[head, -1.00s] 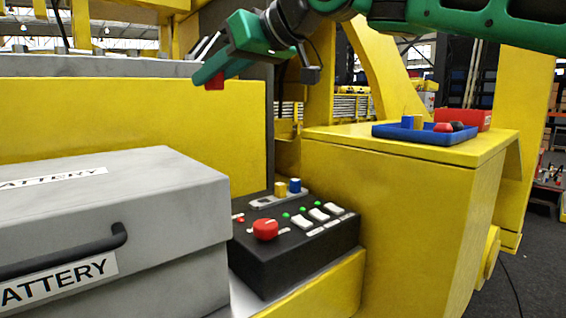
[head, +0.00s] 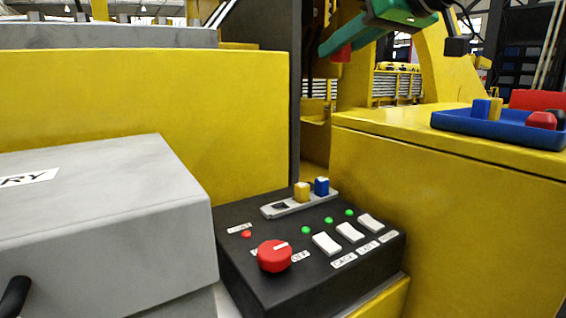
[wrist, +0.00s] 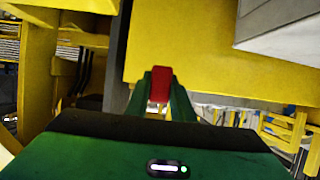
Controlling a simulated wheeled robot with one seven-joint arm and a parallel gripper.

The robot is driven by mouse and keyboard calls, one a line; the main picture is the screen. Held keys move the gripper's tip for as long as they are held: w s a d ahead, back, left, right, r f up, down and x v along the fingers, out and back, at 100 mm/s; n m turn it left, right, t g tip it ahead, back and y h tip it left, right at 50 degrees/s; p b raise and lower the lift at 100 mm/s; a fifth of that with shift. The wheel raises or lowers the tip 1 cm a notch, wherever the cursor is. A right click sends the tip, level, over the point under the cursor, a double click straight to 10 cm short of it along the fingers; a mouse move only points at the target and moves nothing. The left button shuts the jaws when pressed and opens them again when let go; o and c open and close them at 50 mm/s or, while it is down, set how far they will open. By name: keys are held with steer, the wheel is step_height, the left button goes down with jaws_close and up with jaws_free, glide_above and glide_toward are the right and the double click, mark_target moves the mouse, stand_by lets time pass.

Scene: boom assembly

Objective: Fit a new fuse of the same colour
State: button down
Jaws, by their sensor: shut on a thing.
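My gripper (head: 341,47) is shut on a red fuse (head: 342,55), which sticks out below the fingertips, high above and behind the control box. The wrist view also shows the red fuse (wrist: 161,84) between the two green fingers (wrist: 160,95). On the black control box (head: 240,262), a grey fuse holder (head: 270,211) has an empty dark slot (head: 281,206) at its left. A yellow fuse (head: 302,192) and a blue fuse (head: 321,187) stand in the holder to the right of that slot. A red light (head: 246,234) shows near the front left of the holder.
The control box carries a red knob (head: 274,256), white switches (head: 327,243) and green lights (head: 306,230). A grey battery case (head: 150,220) stands left, a yellow wall (head: 140,110) behind. A blue tray (head: 500,131) with blue, yellow, red and dark pieces sits on the yellow housing (head: 450,190).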

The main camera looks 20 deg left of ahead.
steer(key=w+a+f, duration=0.1)
steer(key=a+f, duration=0.6)
steer(key=f, duration=0.3)
glide_above(280, 203)
steer(key=s, duration=0.2)
step_height(280, 203, down, 12)
steer(key=shift+w+d+f, duration=0.1)
steer(key=shift+d+f, duration=0.05)
steer(key=shift+f, duration=1.5)
steer(key=shift+w+d+f, duration=0.1)
steer(key=shift+d+f, duration=0.05)
steer(key=shift+f, duration=1.45)
steer(key=shift+m, duration=0.3)
steer(key=shift+s+d+f, duration=0.1)
steer(key=shift+s+f, duration=0.05)
steer(key=shift+f, duration=0.8)
steer(key=shift+s+f, duration=0.1)
steer(key=shift+f, duration=0.8)
steer(key=shift+r, duration=0.4)
steer(key=shift+w+r+t, duration=0.1)
steer(key=shift+r+t, duration=0.2)
steer(key=shift+r, duration=0.2)
